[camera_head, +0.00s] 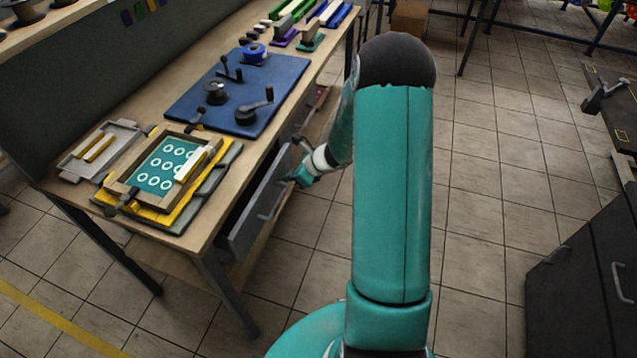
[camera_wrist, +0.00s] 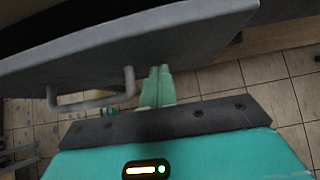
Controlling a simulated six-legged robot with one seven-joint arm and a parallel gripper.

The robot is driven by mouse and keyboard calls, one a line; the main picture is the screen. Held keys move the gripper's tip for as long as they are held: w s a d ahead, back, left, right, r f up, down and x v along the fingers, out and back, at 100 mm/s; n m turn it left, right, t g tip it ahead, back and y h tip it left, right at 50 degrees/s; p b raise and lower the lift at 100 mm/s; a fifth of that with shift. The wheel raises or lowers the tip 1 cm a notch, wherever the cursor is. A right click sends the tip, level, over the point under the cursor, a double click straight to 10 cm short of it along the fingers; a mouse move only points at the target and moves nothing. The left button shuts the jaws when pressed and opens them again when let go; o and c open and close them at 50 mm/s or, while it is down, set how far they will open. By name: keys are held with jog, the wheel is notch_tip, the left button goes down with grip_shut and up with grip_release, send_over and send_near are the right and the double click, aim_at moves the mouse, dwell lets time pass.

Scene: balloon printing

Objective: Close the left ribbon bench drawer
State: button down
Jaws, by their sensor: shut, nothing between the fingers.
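The grey ribbon bench drawer (camera_head: 258,202) is under the near end of the wooden-topped bench. Its front stands out from the bench, with a dark gap behind it, so it is partly open. Its bar handle (camera_head: 276,190) is on the front face. My gripper (camera_head: 299,178) is at the far end of the drawer front. In the wrist view the green fingers (camera_wrist: 158,78) are together and empty, pointing at the drawer front (camera_wrist: 185,45), to the right of the handle (camera_wrist: 128,88). I cannot tell whether the fingertips touch the front.
On the bench top (camera_head: 145,115) are a printing frame (camera_head: 165,165), a blue mat (camera_head: 205,85) with tools and several coloured pieces. A dark cabinet (camera_head: 575,290) stands at the right. The tiled floor (camera_head: 480,190) between is clear.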

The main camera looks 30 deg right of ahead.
jog(key=w+a, duration=0.1)
jog(key=w, duration=0.1)
jog(key=w+a, duration=0.2)
jog(key=shift+w+a, duration=0.15)
jog(key=shift+w+a+r, duration=0.1)
jog(key=shift+w+a, duration=0.1)
